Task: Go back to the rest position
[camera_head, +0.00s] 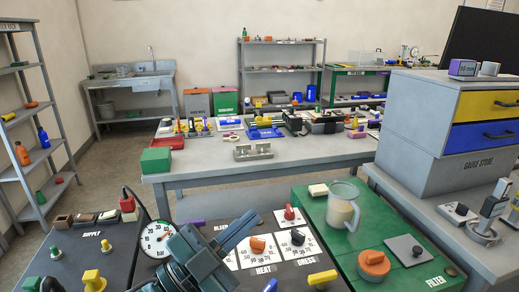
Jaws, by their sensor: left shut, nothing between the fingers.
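My left gripper (248,222) is low in the middle of the head view, a blue-grey body with its fingers reaching up and to the right. It is shut and empty, in front of the dark bench panel marked with HEAT and DRESS. A round pressure gauge (157,239) shows just left of it. The gripper hides part of the panel and its white dial plates. My right gripper is not in view.
A green FILTER board (318,212) with a clear jug (343,205) lies to the right. A grey GAUGE STORE cabinet (415,122) stands at right. Yellow knobs (93,280) are at lower left. A grey workbench (300,155) crosses behind; floor shows between.

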